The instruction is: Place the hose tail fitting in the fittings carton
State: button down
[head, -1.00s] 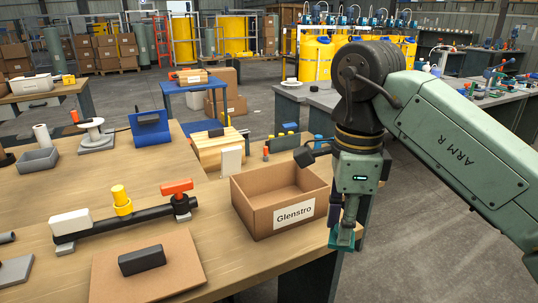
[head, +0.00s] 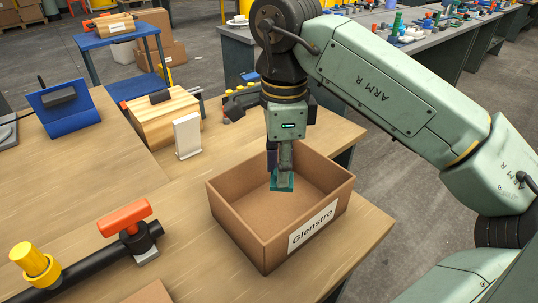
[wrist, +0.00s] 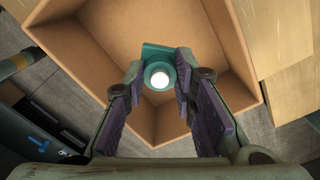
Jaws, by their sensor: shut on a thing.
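The hose tail fitting, a small teal piece (head: 282,183), is held in my gripper (head: 280,167). In the wrist view the teal fitting (wrist: 158,56) shows a bright white round centre and sits between the two dark finger pads. My gripper points down and is shut on it. The open cardboard carton (head: 236,226) labelled "Glenstro" stands on the wooden table under my gripper. The fitting is over the carton's opening; how high it is above the floor of the carton is hard to tell. The carton's inside (wrist: 95,60) looks empty where it shows.
A pipe with an orange-handled valve (head: 125,218) and a yellow cap (head: 36,262) lies left of the carton. A white upright block (head: 187,136), a wooden box (head: 165,118) and a blue stand (head: 62,108) are behind. The table edge is close on the carton's right.

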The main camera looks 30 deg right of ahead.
jog(key=shift+s+f+b, duration=0.15)
jog(key=shift+f+b, duration=0.35)
jog(key=shift+f, duration=0.2)
jog(key=shift+f+b, duration=1.65)
jog(key=shift+f, duration=1)
jog(key=shift+f+b, duration=0.6)
jog(key=shift+f, duration=0.05)
jog(key=c, duration=1.2)
grip_release()
jog(key=shift+c, duration=0.2)
jog(key=shift+r, duration=0.1)
notch_tip(320, 180, up, 8)
jog(key=shift+f, duration=0.25)
